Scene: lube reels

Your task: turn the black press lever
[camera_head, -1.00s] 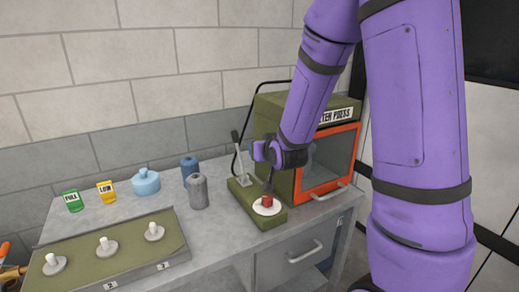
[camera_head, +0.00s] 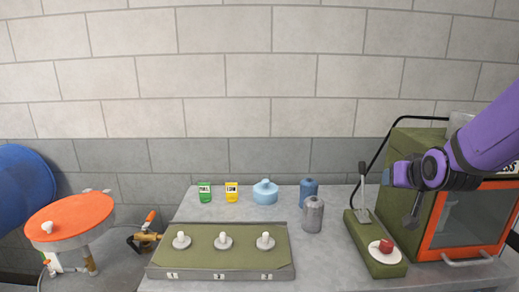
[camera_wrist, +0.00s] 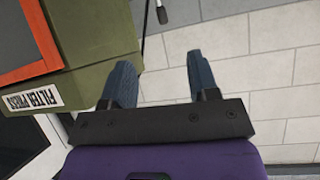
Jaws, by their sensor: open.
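The press lever (camera_head: 362,182) stands upright at the back of a small green base, with a pale shaft and a black grip. In the wrist view, its black tip (camera_wrist: 162,15) shows at the top edge, beyond and between the fingertips. My gripper (camera_head: 394,174) is just right of the lever's grip in the head view, apart from it. In the wrist view my gripper (camera_wrist: 160,65) has its two blue-grey fingers spread with nothing between them.
The green filter press (camera_head: 411,160) with an orange-framed door stands close right of the lever. Grey (camera_head: 313,215) and blue (camera_head: 309,190) canisters stand left of it. A green tray (camera_head: 205,260) with white-knobbed pieces lies at the bench front. A black cable arches behind the lever.

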